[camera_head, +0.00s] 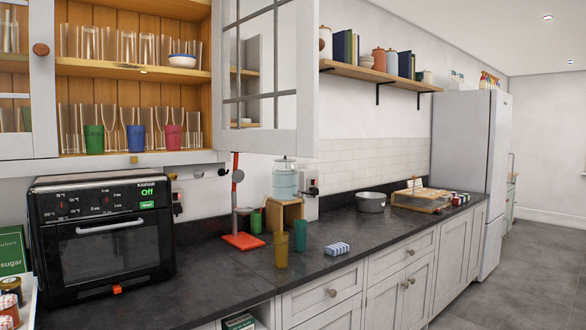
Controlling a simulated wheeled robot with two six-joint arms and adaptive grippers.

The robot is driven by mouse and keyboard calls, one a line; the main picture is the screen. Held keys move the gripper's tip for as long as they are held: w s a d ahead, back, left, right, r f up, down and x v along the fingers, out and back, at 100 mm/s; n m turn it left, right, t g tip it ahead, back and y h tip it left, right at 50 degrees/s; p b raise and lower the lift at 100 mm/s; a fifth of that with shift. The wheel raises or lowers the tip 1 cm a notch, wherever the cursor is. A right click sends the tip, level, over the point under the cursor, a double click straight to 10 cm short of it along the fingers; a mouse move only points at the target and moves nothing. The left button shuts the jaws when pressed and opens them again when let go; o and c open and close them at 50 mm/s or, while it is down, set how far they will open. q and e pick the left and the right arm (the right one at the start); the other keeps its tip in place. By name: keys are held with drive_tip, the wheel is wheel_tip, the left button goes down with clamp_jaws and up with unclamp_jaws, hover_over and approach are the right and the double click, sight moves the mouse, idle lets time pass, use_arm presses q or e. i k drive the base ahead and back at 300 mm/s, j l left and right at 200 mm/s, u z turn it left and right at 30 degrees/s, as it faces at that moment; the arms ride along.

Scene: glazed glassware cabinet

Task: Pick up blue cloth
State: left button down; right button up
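A small folded blue-and-white patterned piece (337,249), which looks like the blue cloth, lies flat on the dark countertop (355,232) near its front edge. It is to the right of a teal cup (300,236) and apart from it. Nothing covers it. Neither of my grippers is in view.
An amber cup (281,250) stands left of the teal one. A red-based stand (243,240) and a water dispenser (285,180) on a wooden stand are behind. An open glazed door (268,75) hangs above. The counter right of the cloth is clear up to a grey pot (371,203).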

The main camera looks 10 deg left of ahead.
sight(339, 248)
drive_tip(key=l+u, duration=0.1)
drive_tip(key=u, duration=0.25)
drive_tip(key=i+l+u, duration=0.1)
drive_tip(key=u, duration=0.25)
drive_tip(key=l+u, duration=0.1)
drive_tip(key=u, duration=0.25)
drive_tip(key=i+l+u, duration=0.1)
drive_tip(key=l+u, duration=0.2)
drive_tip(key=l, duration=0.65)
drive_tip(key=l+u, duration=0.35)
drive_tip(key=l, duration=0.55)
drive_tip(key=k+l+u, duration=0.15)
drive_tip(key=l+u, duration=0.15)
drive_tip(key=l, duration=1.1)
drive_tip(key=k+l, duration=0.15)
drive_tip(key=l, duration=0.7)
